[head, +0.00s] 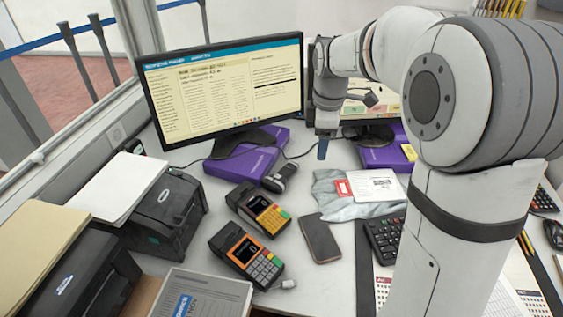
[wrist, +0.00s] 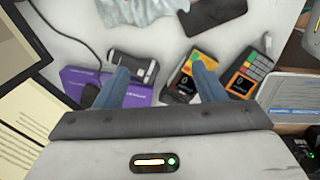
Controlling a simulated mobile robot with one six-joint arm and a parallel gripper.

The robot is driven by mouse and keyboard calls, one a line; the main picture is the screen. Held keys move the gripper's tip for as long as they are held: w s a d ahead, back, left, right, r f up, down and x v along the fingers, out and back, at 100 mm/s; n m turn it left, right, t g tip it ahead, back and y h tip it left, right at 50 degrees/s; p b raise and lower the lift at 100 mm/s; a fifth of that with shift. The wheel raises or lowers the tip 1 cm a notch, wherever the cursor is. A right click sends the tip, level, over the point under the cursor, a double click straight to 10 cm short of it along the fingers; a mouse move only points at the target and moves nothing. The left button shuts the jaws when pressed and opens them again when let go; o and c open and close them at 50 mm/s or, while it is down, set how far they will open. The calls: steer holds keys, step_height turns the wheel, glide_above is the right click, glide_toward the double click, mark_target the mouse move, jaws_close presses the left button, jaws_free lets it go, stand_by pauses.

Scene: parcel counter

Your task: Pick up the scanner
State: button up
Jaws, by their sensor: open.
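A small black and grey hand-held device, apparently the scanner (head: 280,177), lies on the white counter in front of the left purple box. In the wrist view the scanner (wrist: 146,71) lies just beyond the blue left fingertip, which overlaps its near side. My gripper (head: 322,149) hangs above the counter, to the right of the scanner in the head view.
Two card terminals, one yellow (head: 258,208) and one orange (head: 246,256), lie in front of the scanner. A dark phone (head: 320,238) and a grey plastic mailer (head: 333,200) lie to the right. A monitor (head: 225,88) stands behind on the purple box (head: 240,163).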

steer(key=w+a+f+n+b, duration=0.3)
steer(key=w+a+f+n, duration=0.2)
steer(key=w+f+n, duration=0.3)
steer(key=n+g+b, duration=0.1)
steer(key=n+b, duration=0.1)
steer(key=n, duration=0.2)
glide_above(286, 170)
steer(key=f, duration=0.7)
steer(key=shift+d+f, duration=0.1)
steer(key=shift+d, duration=0.1)
steer(key=shift+f, duration=0.4)
steer(key=f+b, duration=0.1)
steer(key=f, duration=0.6)
steer(key=shift+a+f, duration=0.15)
steer(key=shift+a, duration=0.05)
steer(key=c, duration=1.2)
